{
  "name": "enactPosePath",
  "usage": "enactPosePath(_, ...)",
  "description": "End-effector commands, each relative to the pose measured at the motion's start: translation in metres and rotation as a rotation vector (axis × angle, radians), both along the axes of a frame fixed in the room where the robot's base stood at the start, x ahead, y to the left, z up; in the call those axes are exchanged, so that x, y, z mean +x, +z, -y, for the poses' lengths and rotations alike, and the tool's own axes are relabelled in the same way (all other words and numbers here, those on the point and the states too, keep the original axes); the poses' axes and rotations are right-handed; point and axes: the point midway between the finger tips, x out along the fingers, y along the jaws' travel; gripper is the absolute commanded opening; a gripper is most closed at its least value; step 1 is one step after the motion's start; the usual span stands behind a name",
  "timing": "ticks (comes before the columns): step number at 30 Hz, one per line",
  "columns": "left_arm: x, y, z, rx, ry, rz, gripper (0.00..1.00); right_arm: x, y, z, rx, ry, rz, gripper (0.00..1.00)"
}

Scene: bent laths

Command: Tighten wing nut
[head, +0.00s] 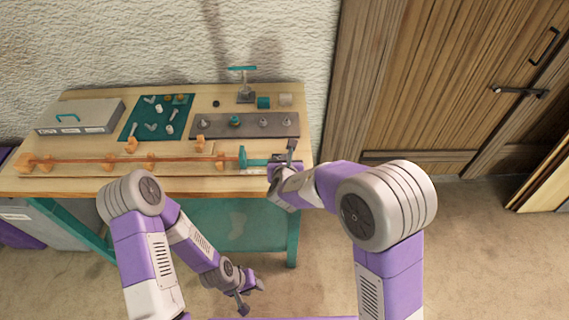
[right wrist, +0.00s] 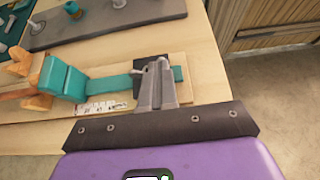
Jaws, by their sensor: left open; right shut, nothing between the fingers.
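My right gripper (head: 289,150) is shut at the right end of the bench. In the right wrist view its fingertips (right wrist: 156,68) are together over a dark block (right wrist: 142,64) on a teal bar (right wrist: 108,84). A teal clamp piece (head: 243,156) stands at the right end of a long brown lath (head: 110,160), left of the gripper; it also shows in the right wrist view (right wrist: 62,78). I cannot make out a wing nut; the fingers may hide it. My left gripper (head: 251,291) is open and empty, low in front of the bench.
The wooden bench (head: 80,186) carries a grey case (head: 75,117), a teal mat (head: 135,130) with small hardware and a grey plate (head: 215,131) with several upright studs. Orange blocks (head: 150,162) line the lath. A printed scale (right wrist: 103,107) lies beside the teal bar.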

Motion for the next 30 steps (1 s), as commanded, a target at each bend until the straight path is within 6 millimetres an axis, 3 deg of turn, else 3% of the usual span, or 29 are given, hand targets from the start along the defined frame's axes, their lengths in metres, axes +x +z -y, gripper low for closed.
enactPosePath(11, 0.0, -0.001, 0.0, 0.0, 0.0, 0.0, 0.4, 0.002, 0.0, 0.0, -0.001, -0.002, 0.002, 0.0)
enactPosePath(25, 0.0, 0.0, 0.0, 0.0, 0.0, 0.0, 0.4, -0.006, 0.001, -0.018, 0.002, 0.006, 0.002, 0.0)
enactPosePath(30, 0.0, -0.008, 0.0, 0.0, 0.0, 0.0, 0.4, -0.017, -0.001, -0.014, 0.004, 0.006, 0.003, 0.0)
